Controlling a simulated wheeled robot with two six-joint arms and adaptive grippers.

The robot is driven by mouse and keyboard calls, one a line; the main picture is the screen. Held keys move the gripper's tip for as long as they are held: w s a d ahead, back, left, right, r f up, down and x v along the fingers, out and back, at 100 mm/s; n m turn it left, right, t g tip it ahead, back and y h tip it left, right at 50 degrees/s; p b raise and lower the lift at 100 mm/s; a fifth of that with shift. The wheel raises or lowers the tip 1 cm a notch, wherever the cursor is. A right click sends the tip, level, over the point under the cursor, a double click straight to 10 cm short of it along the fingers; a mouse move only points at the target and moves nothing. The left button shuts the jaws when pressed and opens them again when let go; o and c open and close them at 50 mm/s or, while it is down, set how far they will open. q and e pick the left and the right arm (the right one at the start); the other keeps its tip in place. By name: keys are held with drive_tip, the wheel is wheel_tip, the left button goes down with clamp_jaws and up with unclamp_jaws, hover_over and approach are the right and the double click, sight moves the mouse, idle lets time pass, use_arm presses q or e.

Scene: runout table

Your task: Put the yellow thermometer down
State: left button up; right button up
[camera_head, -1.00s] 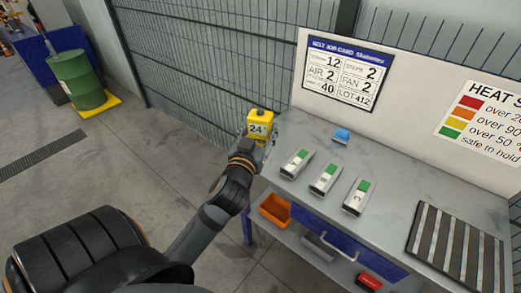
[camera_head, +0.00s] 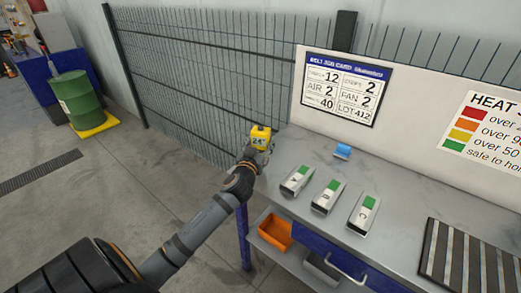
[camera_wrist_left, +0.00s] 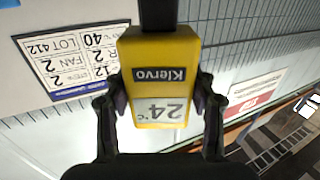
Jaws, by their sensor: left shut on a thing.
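The yellow thermometer (camera_head: 261,136) has a display reading 24 and is held at the left end of the grey table (camera_head: 398,178), near its back corner. In the left wrist view the thermometer (camera_wrist_left: 160,75) fills the middle, with the name Klervo and 24 °C upside down. My left gripper (camera_head: 256,153) is shut on it, one finger on each side. I cannot tell whether its base touches the table. My right gripper is not in view.
A job card (camera_head: 343,88) hangs on the back panel. An orange bin (camera_head: 275,231) sits below. The back left tabletop is clear.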

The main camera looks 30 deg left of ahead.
sight(260, 150)
use_arm(q)
wheel_tip(260, 150, down, 3)
drive_tip(key=shift+r, duration=0.1)
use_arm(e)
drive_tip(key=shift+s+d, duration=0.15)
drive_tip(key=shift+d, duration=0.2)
use_arm(q)
drive_tip(key=o, duration=1.1)
drive_tip(key=shift+f, duration=0.2)
drive_tip(key=shift+c, duration=0.2)
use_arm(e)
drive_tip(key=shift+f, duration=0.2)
